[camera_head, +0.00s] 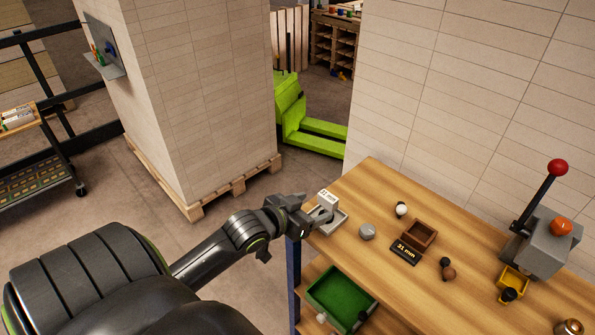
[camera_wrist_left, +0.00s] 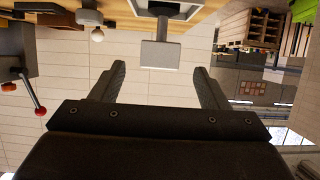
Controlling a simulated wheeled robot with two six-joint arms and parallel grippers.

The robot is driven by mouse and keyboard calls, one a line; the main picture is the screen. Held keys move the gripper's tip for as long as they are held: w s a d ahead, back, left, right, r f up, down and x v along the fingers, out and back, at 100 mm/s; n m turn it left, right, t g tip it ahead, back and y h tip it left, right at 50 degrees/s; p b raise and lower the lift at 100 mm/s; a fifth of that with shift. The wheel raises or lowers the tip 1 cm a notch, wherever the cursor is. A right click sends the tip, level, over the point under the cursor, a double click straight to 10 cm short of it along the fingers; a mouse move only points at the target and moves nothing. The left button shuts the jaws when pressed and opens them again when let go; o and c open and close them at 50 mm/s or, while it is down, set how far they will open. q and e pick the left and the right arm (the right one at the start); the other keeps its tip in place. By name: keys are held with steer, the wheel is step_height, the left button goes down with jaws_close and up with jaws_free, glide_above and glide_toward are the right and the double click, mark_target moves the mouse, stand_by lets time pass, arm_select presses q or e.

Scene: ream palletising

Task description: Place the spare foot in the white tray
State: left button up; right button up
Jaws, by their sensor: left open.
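The white tray (camera_head: 338,217) sits at the table's near left corner, and its rim shows at the top of the left wrist view (camera_wrist_left: 168,12). A pale upright piece with a dark mark (camera_head: 328,197), which looks like the spare foot, stands at the tray on a narrow stem. In the left wrist view it is a grey plate (camera_wrist_left: 160,55) on a stem, upside down. My left gripper (camera_head: 309,217) is open beside it; the plate shows between its two fingers (camera_wrist_left: 160,80), with gaps on both sides. Contact below is hard to see. My right gripper is out of view.
On the table (camera_head: 385,190) are a grey faceted piece (camera_head: 367,231), a white-ended knob (camera_head: 401,209), a brown box (camera_head: 421,232), a dark knob (camera_head: 447,270), a yellow bin (camera_head: 514,281) and a lever machine (camera_head: 545,243). A green tray (camera_head: 335,290) lies on a lower shelf.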

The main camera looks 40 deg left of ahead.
arm_select(q)
steer(key=v, duration=0.5)
steer(key=shift+w, duration=0.1)
stand_by(0.4)
